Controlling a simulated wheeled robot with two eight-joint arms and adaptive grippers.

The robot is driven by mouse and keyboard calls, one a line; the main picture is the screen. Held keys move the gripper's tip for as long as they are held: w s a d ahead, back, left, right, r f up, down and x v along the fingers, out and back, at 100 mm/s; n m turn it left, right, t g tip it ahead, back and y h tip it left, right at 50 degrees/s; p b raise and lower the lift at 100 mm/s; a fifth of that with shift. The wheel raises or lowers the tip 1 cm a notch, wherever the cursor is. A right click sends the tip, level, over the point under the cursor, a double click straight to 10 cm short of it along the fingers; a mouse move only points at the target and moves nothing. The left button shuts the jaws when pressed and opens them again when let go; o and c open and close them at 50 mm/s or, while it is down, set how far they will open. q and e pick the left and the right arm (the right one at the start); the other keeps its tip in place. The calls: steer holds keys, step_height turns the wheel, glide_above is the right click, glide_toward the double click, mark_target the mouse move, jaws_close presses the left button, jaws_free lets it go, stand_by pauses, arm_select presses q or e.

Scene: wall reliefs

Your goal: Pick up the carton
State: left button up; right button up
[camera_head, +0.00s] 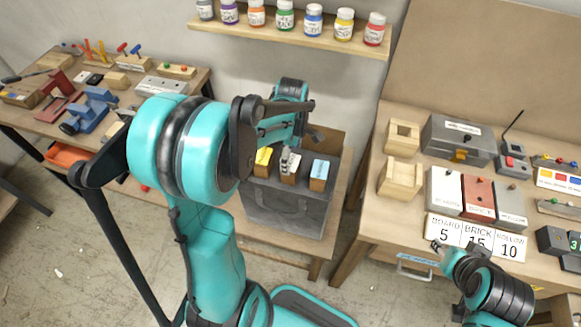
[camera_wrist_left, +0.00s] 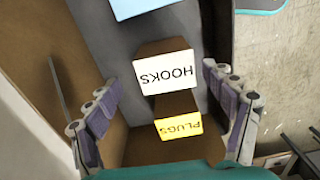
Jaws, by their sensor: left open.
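Three small brown cartons stand in a row on a dark grey block. The middle one has a white label (camera_head: 288,178), reading HOOKS there (camera_wrist_left: 163,73). The third has a light blue label (camera_head: 319,171) and is cut off at the top of the wrist view (camera_wrist_left: 140,6). My left gripper (camera_wrist_left: 160,82) is open, its fingers spread either side of the HOOKS carton; contact is not clear. My right gripper (camera_head: 445,252) is at lower right, its jaws unclear.
The grey block (camera_head: 285,210) stands on a wooden table between two benches. A shelf (camera_head: 290,38) with several jars hangs above. The right bench holds wooden blocks (camera_head: 401,178), a grey metal box (camera_head: 458,140) and number cards (camera_head: 475,237). The left bench holds tools (camera_head: 88,108).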

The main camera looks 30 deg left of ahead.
arm_select(q)
steer(key=shift+s+d+f+b, duration=0.1)
steer(key=shift+f+b, duration=0.05)
steer(key=shift+f, duration=0.35)
steer(key=shift+s+d+f+b, duration=0.1)
steer(key=shift+f+b, duration=0.05)
steer(key=shift+f, duration=0.35)
step_height(320, 180, down, 5)
steer(key=shift+s+r+b, duration=0.1)
steer(key=shift+s+b, duration=0.05)
steer(key=shift+b, duration=1)
steer(key=shift+a, duration=0.1)
steer(key=c, duration=1.4)
